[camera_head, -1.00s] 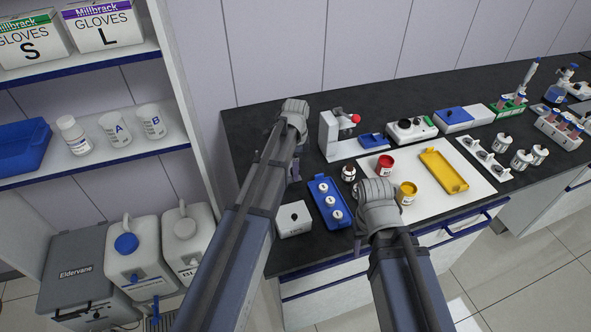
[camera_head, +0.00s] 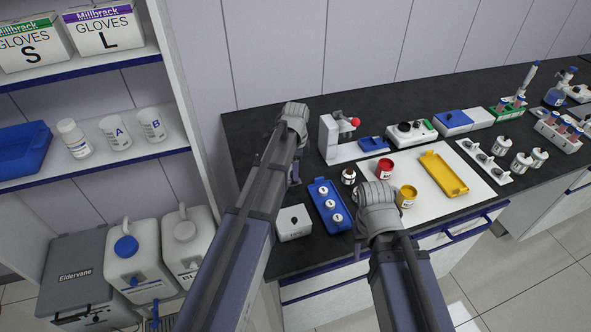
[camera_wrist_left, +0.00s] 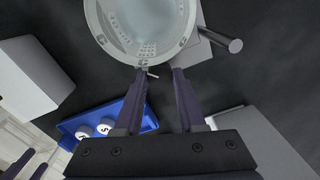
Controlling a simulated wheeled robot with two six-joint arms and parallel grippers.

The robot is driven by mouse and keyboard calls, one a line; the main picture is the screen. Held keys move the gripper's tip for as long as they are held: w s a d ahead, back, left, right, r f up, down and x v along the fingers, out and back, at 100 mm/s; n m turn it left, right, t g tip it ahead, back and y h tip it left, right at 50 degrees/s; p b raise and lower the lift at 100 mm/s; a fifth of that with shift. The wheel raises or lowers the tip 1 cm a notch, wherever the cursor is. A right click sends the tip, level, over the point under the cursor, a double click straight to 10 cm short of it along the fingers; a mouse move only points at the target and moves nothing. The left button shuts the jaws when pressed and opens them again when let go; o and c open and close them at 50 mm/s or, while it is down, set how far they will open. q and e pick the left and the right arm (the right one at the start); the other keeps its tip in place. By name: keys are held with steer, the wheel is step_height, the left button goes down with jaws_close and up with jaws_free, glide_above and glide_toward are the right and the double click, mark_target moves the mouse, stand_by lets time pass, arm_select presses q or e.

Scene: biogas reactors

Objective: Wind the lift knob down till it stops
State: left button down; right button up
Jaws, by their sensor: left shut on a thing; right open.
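In the left wrist view my left gripper (camera_wrist_left: 159,73) has its fingertips closed on a small part beside a round, clear, graduated vessel seen from above (camera_wrist_left: 143,25). A thin pin shows at the tips. I take this part for the lift knob; the fingers mostly hide it. A grey box-like piece (camera_wrist_left: 195,48) and a grey cylinder (camera_wrist_left: 235,46) lie beyond the vessel's rim. In the head view my left arm hides the lift and the gripper's tips. My right gripper's dark fingers (camera_wrist_left: 28,161) show apart at the lower left of the wrist view, empty.
A blue tray with white-capped items (camera_head: 317,190) and a white box (camera_head: 293,222) stand close to my left arm. A white stand with a red knob (camera_head: 327,138), a red cup (camera_head: 384,167), a yellow cup (camera_head: 406,195) and a yellow tray (camera_head: 442,174) are to the right.

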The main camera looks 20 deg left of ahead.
arm_select(q)
steer(key=shift+n, duration=0.3)
steer(key=n, duration=0.3)
steer(key=shift+n, duration=1.9)
steer(key=c, duration=0.5)
jaws_free()
steer(key=shift+r, duration=0.1)
